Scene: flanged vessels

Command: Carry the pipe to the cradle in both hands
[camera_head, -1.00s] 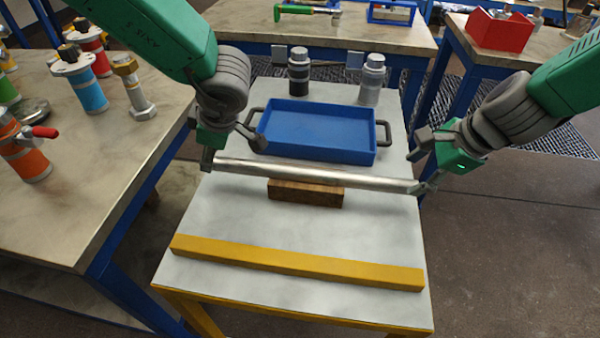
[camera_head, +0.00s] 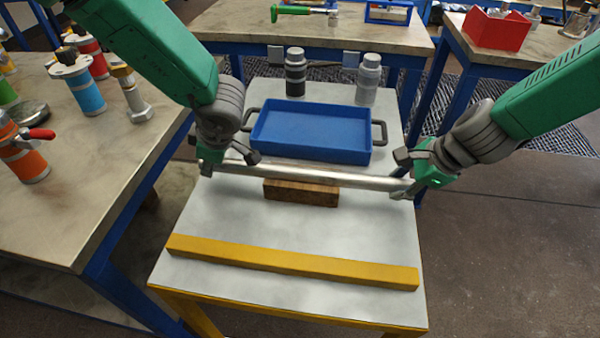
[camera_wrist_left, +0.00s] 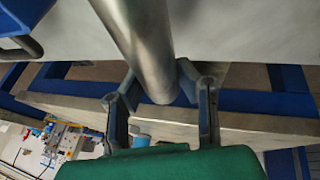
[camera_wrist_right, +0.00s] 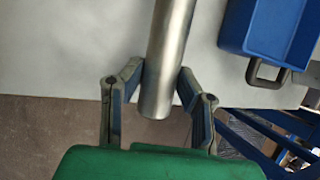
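The silver pipe (camera_head: 310,176) lies crosswise over the white-topped table, at the brown block. My left gripper (camera_head: 230,164) is at its left end, with fingers spread on either side of it. The left wrist view shows the pipe (camera_wrist_left: 145,45) running between these fingertips. My right gripper (camera_head: 403,175) is at the right end, one finger behind and one in front of the pipe, wider than it. In the right wrist view the pipe (camera_wrist_right: 170,45) end shows between the fingertips. Both grippers look open; contact is hard to judge. I cannot make out a cradle.
The brown block (camera_head: 300,193) sits at the pipe's middle. A blue tray (camera_head: 312,131) with dark handles stands behind the pipe. Two bottles (camera_head: 368,80) stand farther back. A yellow bar (camera_head: 290,263) lies along the front. The white table top (camera_head: 290,225) between is clear.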

